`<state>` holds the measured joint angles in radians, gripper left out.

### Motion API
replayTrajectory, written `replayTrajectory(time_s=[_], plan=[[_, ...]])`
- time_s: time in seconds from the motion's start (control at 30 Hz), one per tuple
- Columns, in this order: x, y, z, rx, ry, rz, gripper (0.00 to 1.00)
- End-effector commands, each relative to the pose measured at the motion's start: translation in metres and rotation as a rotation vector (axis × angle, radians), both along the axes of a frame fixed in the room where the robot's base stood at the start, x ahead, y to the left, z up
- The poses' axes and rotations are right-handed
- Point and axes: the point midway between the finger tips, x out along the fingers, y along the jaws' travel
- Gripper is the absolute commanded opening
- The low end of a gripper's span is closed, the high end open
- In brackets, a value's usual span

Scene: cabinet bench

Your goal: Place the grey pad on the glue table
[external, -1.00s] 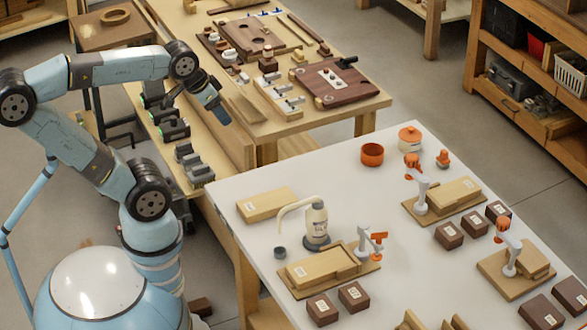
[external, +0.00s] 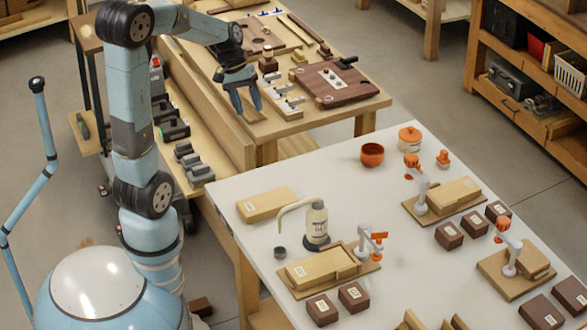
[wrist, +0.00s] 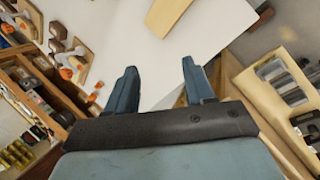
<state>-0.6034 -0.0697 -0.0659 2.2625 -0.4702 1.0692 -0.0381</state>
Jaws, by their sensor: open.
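I cannot tell which is the grey pad. Similar grey blocks (wrist: 284,82) show at the right in the wrist view. The white table (external: 240,187) bears a glue bottle (external: 317,224) and fits a glue table.
Black blocks with green marks (external: 174,130) lie farther back on the shelf. The wooden bench (external: 320,115) holds a brown board (external: 335,84). Clamps (external: 508,245), dark boxes (external: 449,236) and an orange bowl (external: 372,154) stand on the white table. Its back left is mostly clear.

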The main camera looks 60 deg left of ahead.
Motion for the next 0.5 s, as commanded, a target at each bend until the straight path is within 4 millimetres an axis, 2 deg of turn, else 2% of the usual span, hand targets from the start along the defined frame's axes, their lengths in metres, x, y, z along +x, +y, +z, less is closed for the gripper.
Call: replayTrajectory(time_s=[0.03, 0.2, 0.5], plan=[[0.005, 0.013, -0.009, -0.039, 0.019, 0.045, 0.53], [0.018, 0.052, -0.034, -0.167, 0.057, 0.184, 0.53], [0.029, 0.128, -0.084, -0.400, 0.094, 0.435, 0.53]])
